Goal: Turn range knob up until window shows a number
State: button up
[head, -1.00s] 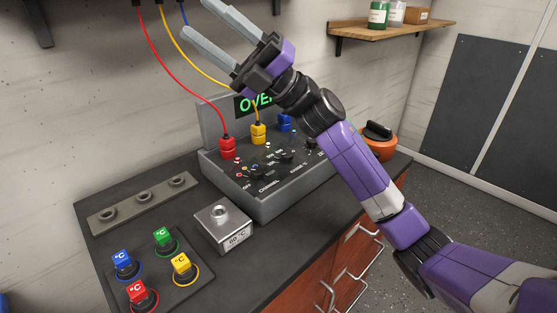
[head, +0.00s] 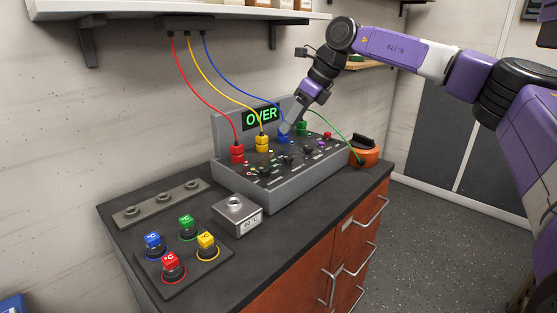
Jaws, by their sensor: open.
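The grey instrument console (head: 290,180) stands on the dark bench top. Its display window (head: 262,117) shows "OVER" in green letters. Several black knobs sit on the sloped panel, among them a left knob (head: 265,171), a middle knob (head: 288,160) and a right knob (head: 308,149). Their labels are too small to read now, so I cannot tell which is the range knob. My gripper (head: 291,126) points down and left over the back of the console, close to the blue plug. It holds nothing that I can see; its fingertips are partly hard to make out.
Red (head: 237,153), yellow (head: 262,143), blue (head: 283,137) and green (head: 302,128) plugs with cables line the console. An orange pot (head: 364,152) stands right. A metal block (head: 237,215) and colored °C plugs (head: 171,265) sit left. A shelf (head: 180,12) hangs above.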

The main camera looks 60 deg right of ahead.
aim_at(289, 157)
jog(key=shift+g+h, duration=0.3)
jog(key=shift+g, duration=0.4)
jog(key=f, duration=0.9)
jog(key=shift+w+d+f, duration=0.1)
jog(key=shift+d, duration=0.1)
grip_shut()
